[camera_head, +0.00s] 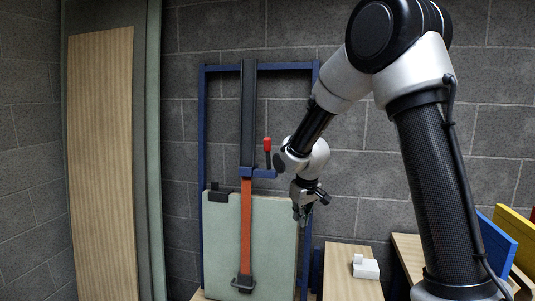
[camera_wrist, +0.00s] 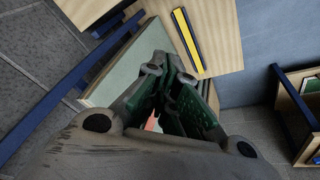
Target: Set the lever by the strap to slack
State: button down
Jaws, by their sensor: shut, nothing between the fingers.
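The lever (camera_head: 267,147) has a red knob on a dark stem and stands upright on a blue bracket (camera_head: 262,173) beside the dark upright rail. The orange strap (camera_head: 246,225) hangs straight down from the bracket area to a dark buckle (camera_head: 243,284) low on the pale green panel (camera_head: 275,232). My gripper (camera_head: 302,210) is to the right of the lever and lower, in front of the panel's right edge, apart from the lever. In the wrist view my gripper (camera_wrist: 165,105) is shut and empty, with a small patch of orange-red behind the fingers. The lever cannot be made out there.
A blue frame (camera_head: 202,140) surrounds the rail and panel. A wooden board (camera_head: 100,160) leans at the left. A wooden surface with a white block (camera_head: 366,268) stands low at the right, near blue and yellow boards (camera_head: 514,235). The wall area above my gripper is partly filled by my arm.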

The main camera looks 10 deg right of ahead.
jog(key=w+a+f+n+t+y, duration=0.1)
jog(key=w+f+n+t, duration=0.2)
jog(key=w+n, duration=0.15)
jog(key=n+t+y, duration=0.6)
jog(key=n+t, duration=0.6)
jog(key=n, duration=0.4)
send_near(265, 150)
jog(key=s+a, duration=0.2)
jog(key=s, duration=0.6)
jog(key=x, duration=0.4)
jog(key=d+x, duration=0.1)
jog(key=x, duration=0.7)
jog(key=shift+w+d+r, duration=0.2)
jog(key=shift+w+d, duration=0.1)
jog(key=shift+w, duration=0.35)
jog(key=shift+w+d+r, duration=0.1)
jog(key=shift+w+d, duration=0.05)
jog(key=shift+w, duration=0.1)
jog(key=shift+m, duration=0.25)
